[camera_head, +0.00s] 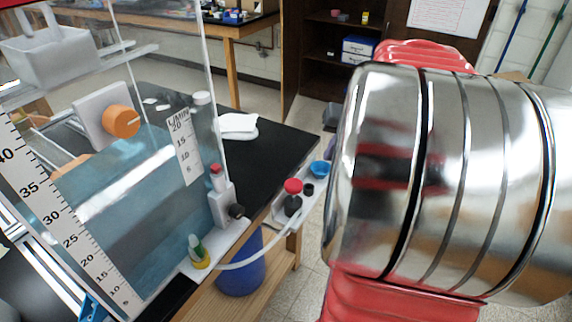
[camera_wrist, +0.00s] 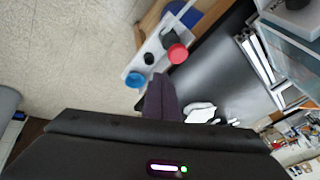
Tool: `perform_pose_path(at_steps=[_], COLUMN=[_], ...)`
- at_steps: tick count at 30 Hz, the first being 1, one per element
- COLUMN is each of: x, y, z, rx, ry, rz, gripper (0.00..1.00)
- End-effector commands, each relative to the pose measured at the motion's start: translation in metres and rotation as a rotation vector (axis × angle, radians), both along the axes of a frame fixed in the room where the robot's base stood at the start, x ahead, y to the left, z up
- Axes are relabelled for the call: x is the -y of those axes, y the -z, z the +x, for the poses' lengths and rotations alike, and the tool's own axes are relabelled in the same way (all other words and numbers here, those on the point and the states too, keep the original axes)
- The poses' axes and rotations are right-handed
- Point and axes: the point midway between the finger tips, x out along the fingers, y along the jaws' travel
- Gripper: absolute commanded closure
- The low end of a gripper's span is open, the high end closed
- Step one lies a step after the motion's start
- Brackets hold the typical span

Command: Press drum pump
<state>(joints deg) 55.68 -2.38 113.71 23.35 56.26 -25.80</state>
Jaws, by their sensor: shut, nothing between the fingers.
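The pump with a red round knob (camera_head: 293,187) on a black body stands on a pale narrow plate (camera_head: 280,211) off the end of the black bench. A clear hose (camera_head: 265,247) runs from near it to the tank's base. In the wrist view the red knob (camera_wrist: 178,54) is just beyond and right of my gripper (camera_wrist: 160,80). My gripper is shut and empty, its dark purple fingers apart from the knob and close to the blue cap (camera_wrist: 135,80).
A clear water tank (camera_head: 130,215) with scales and an orange knob (camera_head: 122,121) stands on the black bench (camera_head: 265,150). A small black cap (camera_head: 308,189) is beside the red knob. Open floor lies beyond the plate.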

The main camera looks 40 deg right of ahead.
Motion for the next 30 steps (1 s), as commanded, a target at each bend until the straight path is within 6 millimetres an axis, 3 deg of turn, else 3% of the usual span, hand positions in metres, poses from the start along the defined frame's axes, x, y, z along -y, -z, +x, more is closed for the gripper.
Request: perform_pose_path(at_steps=[11, 30], x=[0.000, 0.000], y=[0.009, 0.094], z=[0.004, 0.041], rx=[-0.002, -0.003], ry=[0.000, 0.000], rz=[0.002, 0.003], gripper=[1.00, 1.00])
